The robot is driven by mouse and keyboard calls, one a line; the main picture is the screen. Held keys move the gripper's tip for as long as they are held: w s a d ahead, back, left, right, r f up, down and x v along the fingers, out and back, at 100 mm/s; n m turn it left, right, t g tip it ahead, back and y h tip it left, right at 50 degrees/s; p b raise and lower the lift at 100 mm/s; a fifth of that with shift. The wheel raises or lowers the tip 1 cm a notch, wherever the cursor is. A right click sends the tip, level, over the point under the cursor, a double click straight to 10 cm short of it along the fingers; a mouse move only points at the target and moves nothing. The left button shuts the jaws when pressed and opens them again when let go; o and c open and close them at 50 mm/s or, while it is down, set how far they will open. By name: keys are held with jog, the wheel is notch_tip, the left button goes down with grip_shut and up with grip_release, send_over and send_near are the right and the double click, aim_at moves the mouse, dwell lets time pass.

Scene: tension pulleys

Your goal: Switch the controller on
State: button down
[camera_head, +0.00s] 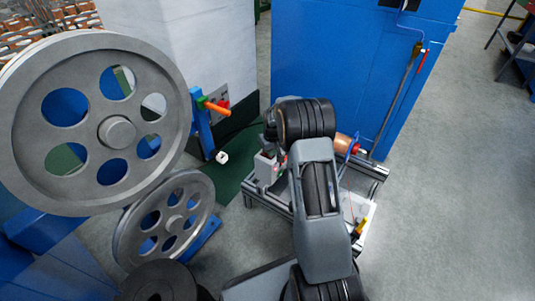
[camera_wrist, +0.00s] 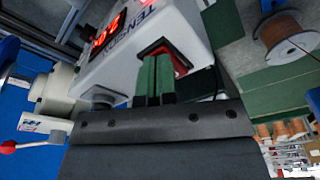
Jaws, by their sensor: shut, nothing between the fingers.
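The controller (camera_wrist: 200,25) is a white box, tilted in the wrist view, with partly visible lettering and lit red digits on its display (camera_wrist: 104,36). A red rocker switch (camera_wrist: 179,62) in a black frame is on its face. My gripper (camera_wrist: 156,78) is shut and empty, its green fingers together at the switch and covering part of it. I cannot tell whether they touch it. In the head view the controller (camera_head: 266,169) is a small pale box left of my arm, which hides my fingertips.
A copper-coloured spool (camera_wrist: 281,33) is at the upper right of the wrist view. A red-tipped lever (camera_wrist: 8,147) is at lower left. In the head view, large grey pulleys (camera_head: 165,125) stand left, a blue cabinet (camera_head: 330,70) behind.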

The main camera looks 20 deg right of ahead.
jog(key=shift+r, duration=0.1)
jog(key=shift+r+p, duration=2.75)
jog(key=shift+r, duration=0.7)
jog(key=shift+r, duration=0.15)
jog(key=s+a+r+p, duration=0.3)
jog(key=s+r+p, duration=0.4)
jog(key=r, duration=0.6)
jog(key=s+a+r+t+p, duration=0.1)
jog(key=s+a+r+p, duration=0.25)
jog(key=r+p, duration=0.7)
jog(key=s+a+r+p, duration=0.3)
jog(key=s+r+p, duration=0.35)
jog(key=r, duration=0.95)
jog(key=s+a+r+p, duration=0.3)
jog(key=s+r+p, duration=0.5)
jog(key=s+r, duration=0.2)
jog(key=shift+s+r+m+t+p, duration=0.2)
jog(key=shift+s+m+t+p, duration=0.15)
jog(key=shift+s, duration=0.35)
